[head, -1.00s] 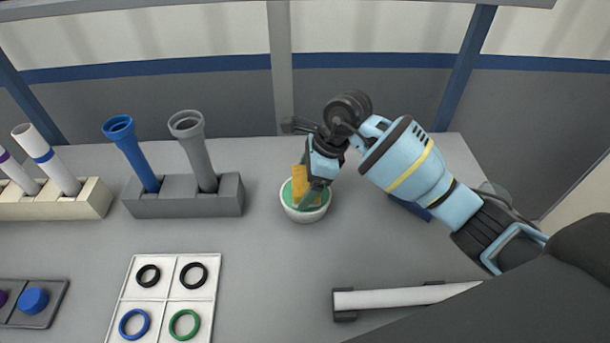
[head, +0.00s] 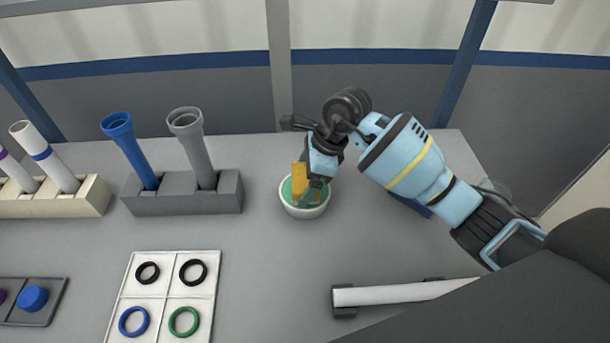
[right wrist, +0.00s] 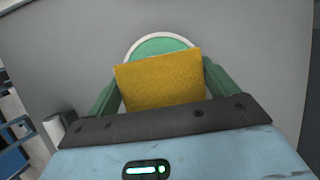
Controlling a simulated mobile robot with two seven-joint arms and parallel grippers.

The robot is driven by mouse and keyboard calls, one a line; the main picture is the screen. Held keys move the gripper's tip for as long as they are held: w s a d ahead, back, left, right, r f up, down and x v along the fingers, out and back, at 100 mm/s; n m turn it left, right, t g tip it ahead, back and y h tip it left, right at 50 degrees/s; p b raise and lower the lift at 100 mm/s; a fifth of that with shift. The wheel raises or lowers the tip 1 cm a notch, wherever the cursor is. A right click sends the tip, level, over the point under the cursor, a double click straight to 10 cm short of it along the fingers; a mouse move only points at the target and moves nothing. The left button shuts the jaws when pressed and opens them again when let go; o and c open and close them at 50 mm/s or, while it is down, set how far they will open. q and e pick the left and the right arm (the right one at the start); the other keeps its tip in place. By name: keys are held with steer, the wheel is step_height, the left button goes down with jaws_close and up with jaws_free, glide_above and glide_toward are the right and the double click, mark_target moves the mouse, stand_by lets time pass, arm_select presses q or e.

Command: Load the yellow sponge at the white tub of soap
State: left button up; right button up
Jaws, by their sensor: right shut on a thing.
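The yellow sponge (head: 299,180) is held in my right gripper (head: 308,192), over the white tub of soap (head: 304,211). The tub is a round white bowl with green soap inside. In the right wrist view the sponge (right wrist: 160,80) sits between the two green fingers, which are shut on its sides. The tub's white rim and green soap (right wrist: 160,46) show behind the sponge there. The sponge's lower end is at the soap in the head view; I cannot tell how deep it goes. My left gripper is not in view.
A grey rack (head: 183,197) holds a blue pipe and a grey pipe, left of the tub. A cream rack (head: 88,199) with white pipes stands further left. A white tray (head: 152,303) carries several rings. A white pipe (head: 385,294) lies on holders at the front. The table between is clear.

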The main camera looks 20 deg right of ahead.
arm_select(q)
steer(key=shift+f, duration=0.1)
arm_select(e)
steer(key=shift+f, duration=0.2)
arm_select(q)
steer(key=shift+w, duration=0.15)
arm_select(e)
steer(key=shift+f, duration=0.15)
stand_by(0.4)
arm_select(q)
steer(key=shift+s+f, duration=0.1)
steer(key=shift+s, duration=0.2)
arm_select(e)
steer(key=shift+s+f, duration=0.1)
steer(key=shift+f, duration=0.05)
stand_by(0.4)
steer(key=shift+r+p, duration=0.5)
steer(key=shift+r, duration=1)
steer(key=shift+r+p, duration=0.9)
steer(key=shift+r, duration=1.25)
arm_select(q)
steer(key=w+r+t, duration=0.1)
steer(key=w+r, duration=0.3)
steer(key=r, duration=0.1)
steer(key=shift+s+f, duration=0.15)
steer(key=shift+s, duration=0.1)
